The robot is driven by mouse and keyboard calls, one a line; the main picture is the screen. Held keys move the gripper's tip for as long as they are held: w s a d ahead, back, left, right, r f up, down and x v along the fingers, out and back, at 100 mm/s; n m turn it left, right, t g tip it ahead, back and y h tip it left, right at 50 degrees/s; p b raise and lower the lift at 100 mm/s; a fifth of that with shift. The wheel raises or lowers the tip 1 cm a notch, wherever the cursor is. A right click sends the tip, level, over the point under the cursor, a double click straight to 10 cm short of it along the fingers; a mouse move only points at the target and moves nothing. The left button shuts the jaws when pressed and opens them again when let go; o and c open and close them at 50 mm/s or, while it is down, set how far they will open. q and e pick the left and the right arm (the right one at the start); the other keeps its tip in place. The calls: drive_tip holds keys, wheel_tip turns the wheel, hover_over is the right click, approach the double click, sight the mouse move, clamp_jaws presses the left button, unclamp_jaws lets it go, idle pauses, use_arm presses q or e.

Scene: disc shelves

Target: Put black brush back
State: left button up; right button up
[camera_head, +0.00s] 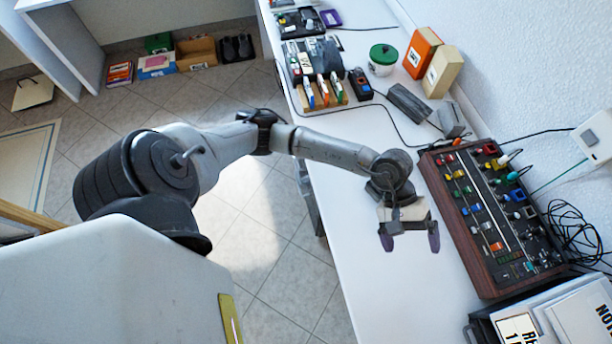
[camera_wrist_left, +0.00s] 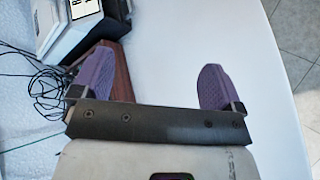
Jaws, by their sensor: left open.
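My left gripper (camera_head: 410,240) is open and empty above the white counter (camera_head: 365,200), left of the mixer. Its two purple fingers stand wide apart in the left wrist view (camera_wrist_left: 157,68), with only bare counter between them. I cannot pick out the black brush for certain. A dark oblong block (camera_head: 408,102) lies on the counter, well beyond my gripper towards the back. A wooden rack (camera_head: 322,103) holding several upright tools with coloured marks stands further back on the left. My right gripper is not in view.
A wood-sided mixer (camera_head: 490,215) with coloured knobs stands along the wall, with loose black cables (camera_head: 572,232) beside it. A green-lidded jar (camera_head: 382,60), an orange box (camera_head: 421,52) and a cream box (camera_head: 442,71) stand at the back. The counter around my gripper is clear.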

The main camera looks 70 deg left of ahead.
use_arm(q)
drive_tip(key=s+d+r+n+t+h, duration=0.1)
drive_tip(key=d+r+n+t+h, duration=0.2)
drive_tip(key=d+r+n+h, duration=0.35)
drive_tip(key=w+a+r+n+t+y, duration=0.15)
drive_tip(key=a+n+t, duration=0.25)
drive_tip(key=n+t, duration=0.5)
drive_tip(key=w+a+r+n+t+y, duration=0.1)
drive_tip(key=a+r+n+t+y, duration=0.35)
drive_tip(key=n, duration=0.95)
drive_tip(key=s+a+f+n+y, duration=0.1)
drive_tip(key=a+f+n+y, duration=0.4)
drive_tip(key=n, duration=0.5)
drive_tip(key=s+a+f+n+y, duration=0.1)
drive_tip(key=a+f+n+y, duration=0.2)
drive_tip(key=f+n+y, duration=0.35)
drive_tip(key=s+f+n+g, duration=0.6)
drive_tip(key=s+n, duration=0.1)
drive_tip(key=s, duration=0.2)
drive_tip(key=s+a+f+n+g, duration=0.1)
drive_tip(key=s+f+n+g, duration=0.6)
drive_tip(key=s, duration=0.3)
drive_tip(key=shift+s+n, duration=0.3)
drive_tip(key=shift+n, duration=0.3)
drive_tip(key=shift+g, duration=0.25)
